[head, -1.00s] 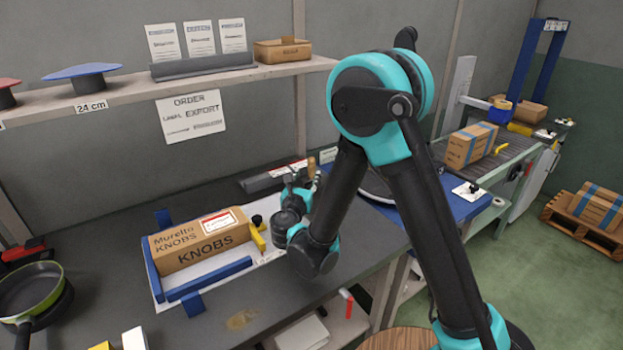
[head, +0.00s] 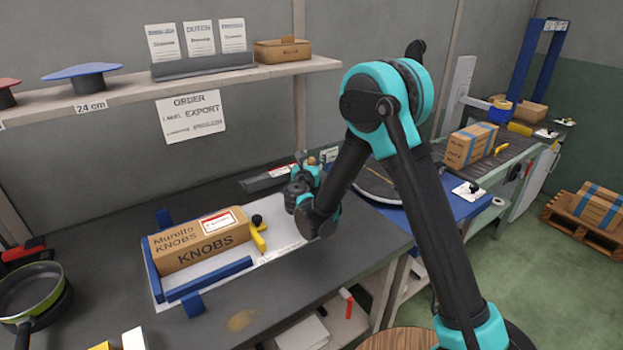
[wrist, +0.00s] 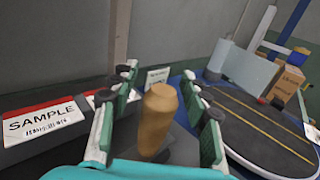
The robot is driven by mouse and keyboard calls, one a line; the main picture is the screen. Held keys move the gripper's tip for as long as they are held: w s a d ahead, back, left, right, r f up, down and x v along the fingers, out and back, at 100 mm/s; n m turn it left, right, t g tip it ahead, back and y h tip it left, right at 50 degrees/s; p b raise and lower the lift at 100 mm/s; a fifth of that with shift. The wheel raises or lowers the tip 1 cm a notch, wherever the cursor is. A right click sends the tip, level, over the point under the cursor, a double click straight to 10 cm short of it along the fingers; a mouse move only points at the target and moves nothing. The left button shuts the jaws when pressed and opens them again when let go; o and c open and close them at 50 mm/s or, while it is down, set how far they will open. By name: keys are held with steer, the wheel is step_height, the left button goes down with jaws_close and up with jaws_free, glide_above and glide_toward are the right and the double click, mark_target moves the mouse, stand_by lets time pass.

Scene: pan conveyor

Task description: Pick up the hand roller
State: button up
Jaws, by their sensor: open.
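The hand roller (wrist: 160,118) shows in the wrist view as a thick, upright, tan wooden cylinder. My gripper (wrist: 165,92) is open, with one finger on each side of the wood and gaps visible between. In the head view my gripper (head: 306,176) is low over the far right part of the bench, and only a small tan bit of the roller (head: 311,161) shows just behind it.
A dark holder with a SAMPLE label (wrist: 45,121) lies left of the roller. A round dark turntable (wrist: 262,128) on a blue base is close on the right, with a pale block behind. The KNOBS box (head: 198,244) sits in a blue-edged jig left of my arm.

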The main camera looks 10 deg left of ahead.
steer(key=shift+w, duration=0.3)
jaws_close()
stand_by(0.5)
